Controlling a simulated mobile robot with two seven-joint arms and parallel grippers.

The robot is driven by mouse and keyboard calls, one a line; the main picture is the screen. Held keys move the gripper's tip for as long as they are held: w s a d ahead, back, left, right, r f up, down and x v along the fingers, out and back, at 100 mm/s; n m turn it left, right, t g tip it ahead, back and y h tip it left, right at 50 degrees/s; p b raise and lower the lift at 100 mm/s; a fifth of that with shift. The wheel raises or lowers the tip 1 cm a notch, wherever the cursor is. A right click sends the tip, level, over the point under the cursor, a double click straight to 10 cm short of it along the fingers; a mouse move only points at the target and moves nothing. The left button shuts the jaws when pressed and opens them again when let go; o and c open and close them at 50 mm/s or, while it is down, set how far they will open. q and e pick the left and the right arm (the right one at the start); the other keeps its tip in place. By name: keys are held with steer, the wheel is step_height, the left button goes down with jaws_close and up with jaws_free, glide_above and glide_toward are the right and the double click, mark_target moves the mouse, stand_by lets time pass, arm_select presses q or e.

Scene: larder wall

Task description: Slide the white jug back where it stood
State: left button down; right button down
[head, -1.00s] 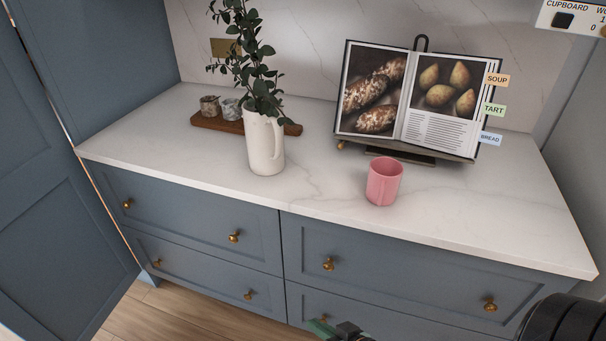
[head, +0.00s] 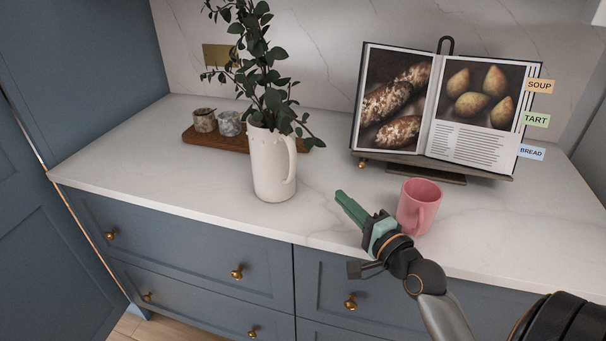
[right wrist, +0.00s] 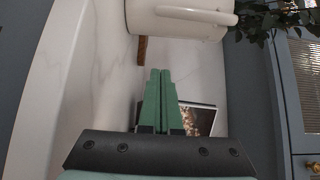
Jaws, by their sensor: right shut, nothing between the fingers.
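The white jug (head: 272,175) stands upright on the marble counter, holding leafy green stems (head: 265,75). Its handle is on the right side. My right gripper (head: 343,198) reaches in from the lower right, its green fingers shut and empty. The fingertips are to the right of the jug, apart from it, above the counter's front part. In the right wrist view the jug (right wrist: 172,22) lies across the top, beyond the shut fingertips (right wrist: 160,73). My left gripper is not in view.
A pink mug (head: 418,207) stands close beside my right gripper, on its right. A cookbook (head: 440,110) rests on a stand at the back right. A wooden board (head: 205,138) with two small jars (head: 228,124) lies behind the jug. The counter left of the jug is clear.

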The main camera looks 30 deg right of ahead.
steer(key=w, duration=0.7)
steer(key=shift+w+d, duration=0.2)
steer(key=shift+w, duration=0.05)
steer(key=w+a, duration=0.1)
steer(key=w, duration=0.2)
steer(key=shift+a+p, duration=0.35)
steer(key=shift+a, duration=0.05)
steer(key=shift+w+a, duration=0.35)
steer(key=shift+a, duration=0.05)
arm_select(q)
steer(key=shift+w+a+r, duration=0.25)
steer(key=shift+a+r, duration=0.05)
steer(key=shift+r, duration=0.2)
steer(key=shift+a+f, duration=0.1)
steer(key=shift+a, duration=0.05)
arm_select(e)
steer(key=shift+w+f, duration=0.1)
